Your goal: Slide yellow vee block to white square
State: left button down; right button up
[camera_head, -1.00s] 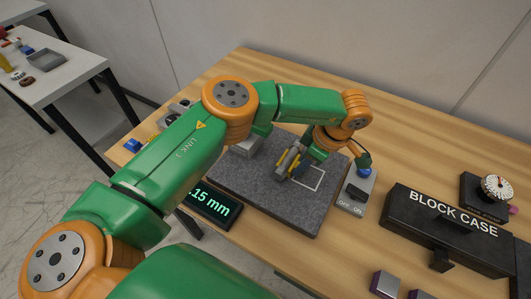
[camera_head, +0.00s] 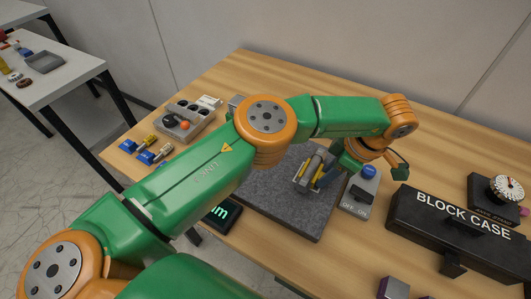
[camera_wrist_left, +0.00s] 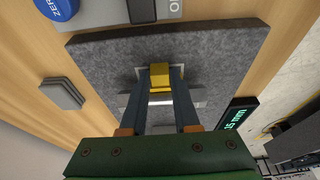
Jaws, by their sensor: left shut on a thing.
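My left gripper (camera_head: 318,175) is low over the dark granite plate (camera_head: 262,198), with its fingers shut on the yellow vee block (camera_head: 302,183). A grey part shows by the block in the head view. In the left wrist view the fingers (camera_wrist_left: 160,84) close on either side of the yellow vee block (camera_wrist_left: 160,70), which is at the plate. Pieces of the white square (camera_wrist_left: 139,73) show beside the fingers there; the rest is hidden, so I cannot tell whether the block is fully inside it. My right gripper is not in view.
A switch box with a blue button (camera_head: 369,172) stands at the plate's right edge. The black block case (camera_head: 450,228) is further right. A readout (camera_head: 218,212) sits at the plate's front left. A grey tray (camera_head: 184,122) and small tools lie at the left.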

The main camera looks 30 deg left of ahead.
pick_arm(q)
jog(key=c, duration=0.7)
grip_release()
jog(key=shift+d, duration=0.1)
jog(key=p+v, duration=0.4)
jog(key=v, duration=0.2)
